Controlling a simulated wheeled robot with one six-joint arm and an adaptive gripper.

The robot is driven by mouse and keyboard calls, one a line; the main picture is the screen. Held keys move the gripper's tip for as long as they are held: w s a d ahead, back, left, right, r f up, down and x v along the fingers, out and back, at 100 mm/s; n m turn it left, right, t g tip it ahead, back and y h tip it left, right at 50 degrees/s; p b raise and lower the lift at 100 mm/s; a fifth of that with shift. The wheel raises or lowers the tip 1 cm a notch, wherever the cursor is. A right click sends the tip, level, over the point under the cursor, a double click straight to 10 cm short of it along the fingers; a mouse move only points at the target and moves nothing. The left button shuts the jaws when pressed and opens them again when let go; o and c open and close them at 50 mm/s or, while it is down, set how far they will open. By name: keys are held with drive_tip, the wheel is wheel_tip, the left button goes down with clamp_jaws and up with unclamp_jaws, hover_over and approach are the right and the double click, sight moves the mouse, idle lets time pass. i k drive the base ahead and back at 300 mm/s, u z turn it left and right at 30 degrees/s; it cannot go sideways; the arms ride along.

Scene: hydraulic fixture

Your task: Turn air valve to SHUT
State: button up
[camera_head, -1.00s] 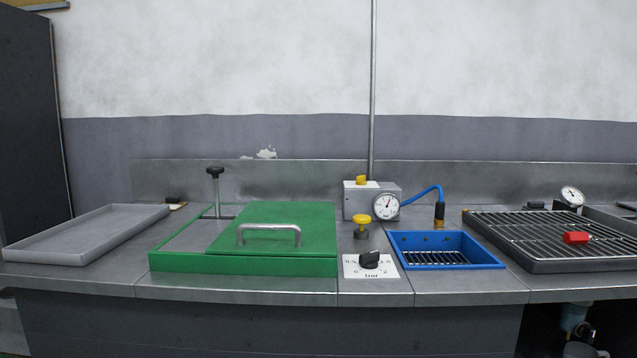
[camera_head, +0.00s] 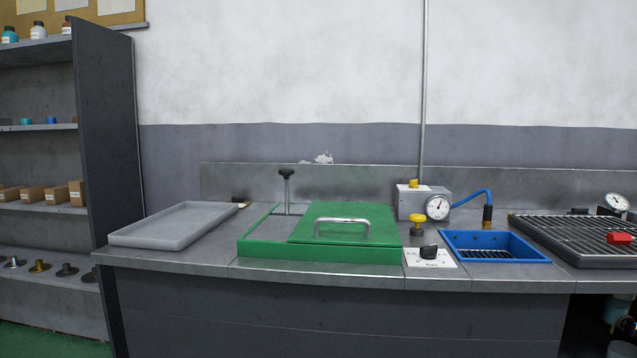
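A grey box (camera_head: 430,205) stands at the back of the bench against the splash plate, with a small yellow knob (camera_head: 413,184) on its top. A round white gauge (camera_head: 437,208) is on its front. A larger yellow knob (camera_head: 417,220) stands on the bench in front of it. A black dial knob (camera_head: 429,252) sits on a white marked plate (camera_head: 440,261) nearer the front edge. The frames do not show which of these is the air valve, and no SHUT mark can be read. My gripper is not in view.
A green fixture (camera_head: 319,254) with a lid and metal handle is at the middle. A grey tray (camera_head: 173,225) lies to its left. A blue basin (camera_head: 495,262) and a black grate (camera_head: 580,246) are to the right. A shelf unit (camera_head: 108,160) stands at far left.

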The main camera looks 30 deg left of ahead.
sight(413, 184)
drive_tip(key=u, duration=0.9)
drive_tip(key=i, duration=0.35)
